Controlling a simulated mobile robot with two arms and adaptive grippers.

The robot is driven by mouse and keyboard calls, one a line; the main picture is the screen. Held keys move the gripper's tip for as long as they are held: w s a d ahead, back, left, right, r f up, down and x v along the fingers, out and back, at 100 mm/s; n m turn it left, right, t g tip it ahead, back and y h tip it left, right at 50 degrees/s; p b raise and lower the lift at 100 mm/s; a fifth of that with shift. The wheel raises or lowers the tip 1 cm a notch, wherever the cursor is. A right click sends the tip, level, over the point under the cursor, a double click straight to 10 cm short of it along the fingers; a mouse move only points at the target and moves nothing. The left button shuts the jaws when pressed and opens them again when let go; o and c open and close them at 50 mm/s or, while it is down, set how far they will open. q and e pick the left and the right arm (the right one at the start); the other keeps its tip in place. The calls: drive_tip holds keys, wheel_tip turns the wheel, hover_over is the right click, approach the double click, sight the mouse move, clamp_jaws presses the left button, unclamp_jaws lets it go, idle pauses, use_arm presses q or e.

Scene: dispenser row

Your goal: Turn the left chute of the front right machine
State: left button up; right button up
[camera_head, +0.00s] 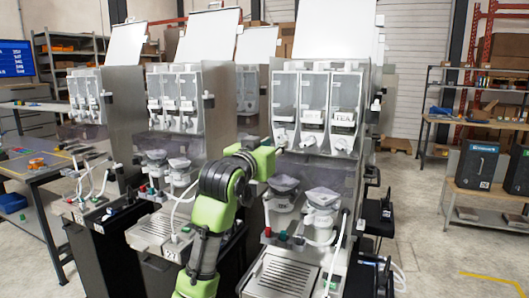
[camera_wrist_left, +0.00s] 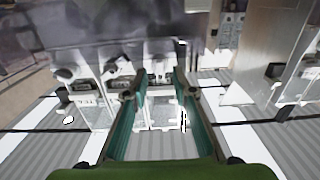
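The front right machine (camera_head: 320,168) has three clear hoppers side by side, each with a white chute at its bottom. The left chute (camera_head: 282,137) is at the left hopper's foot. My left arm reaches up to it, and my left gripper (camera_head: 277,150) is at this chute, its fingers mostly hidden in the head view. In the left wrist view, which looks upside down, the green fingers of the gripper (camera_wrist_left: 160,82) are apart. A white chute (camera_wrist_left: 159,76) shows between them; contact cannot be told. My right gripper is not in view.
The middle chute (camera_head: 309,141) and right chute (camera_head: 343,145) are close by on the right. White cups (camera_head: 322,200) and a drip tray (camera_head: 283,274) are below. More machines (camera_head: 175,105) stand to the left. The floor at right (camera_head: 430,225) is clear.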

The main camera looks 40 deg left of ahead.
use_arm(q)
drive_tip(key=v, duration=0.7)
idle(0.4)
